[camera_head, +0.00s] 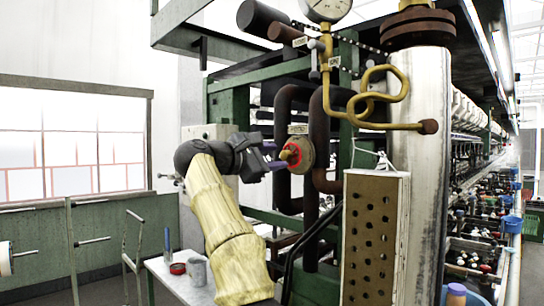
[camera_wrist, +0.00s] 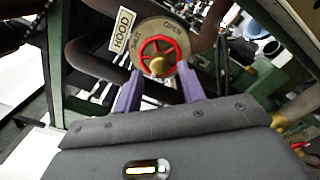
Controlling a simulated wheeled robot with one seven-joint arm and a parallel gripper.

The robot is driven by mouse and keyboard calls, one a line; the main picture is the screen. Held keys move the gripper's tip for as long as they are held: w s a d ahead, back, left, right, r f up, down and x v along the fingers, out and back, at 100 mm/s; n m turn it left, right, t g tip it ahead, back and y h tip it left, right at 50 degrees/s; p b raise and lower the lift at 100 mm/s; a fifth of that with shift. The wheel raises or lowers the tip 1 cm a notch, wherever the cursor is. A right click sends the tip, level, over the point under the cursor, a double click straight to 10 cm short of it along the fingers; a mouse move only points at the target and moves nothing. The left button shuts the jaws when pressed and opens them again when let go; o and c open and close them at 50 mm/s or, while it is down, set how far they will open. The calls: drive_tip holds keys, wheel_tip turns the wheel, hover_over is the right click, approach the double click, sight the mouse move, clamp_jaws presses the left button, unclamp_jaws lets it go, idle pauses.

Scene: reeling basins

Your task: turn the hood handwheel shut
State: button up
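The hood handwheel (camera_wrist: 172,43) is a small red spoked wheel with a brass hub (camera_wrist: 158,65), in front of a round tan plate marked OPEN and SHUT. A HOOD label (camera_wrist: 122,31) sits left of it. In the head view the wheel (camera_head: 290,154) is partly hidden by my gripper (camera_head: 276,156), which reaches it from the left. In the wrist view my gripper (camera_wrist: 159,74) has its two purple fingers apart, one each side of the wheel's lower part. Whether the fingers touch the rim I cannot tell.
Dark bent pipes (camera_head: 284,112) run close around the wheel. A perforated box (camera_head: 374,236) and a thick pale column (camera_head: 424,150) stand to the right. A white table (camera_head: 165,272) with a grey mug (camera_head: 196,270) is below left.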

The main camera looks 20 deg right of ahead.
sight(283, 156)
drive_tip(key=n+p, duration=0.1)
drive_tip(key=n, duration=0.4)
drive_tip(key=shift+n, duration=0.3)
drive_tip(key=n+p, duration=0.1)
drive_tip(key=n, duration=0.3)
drive_tip(key=shift+x, duration=1.55)
drive_tip(key=shift+c, duration=0.2)
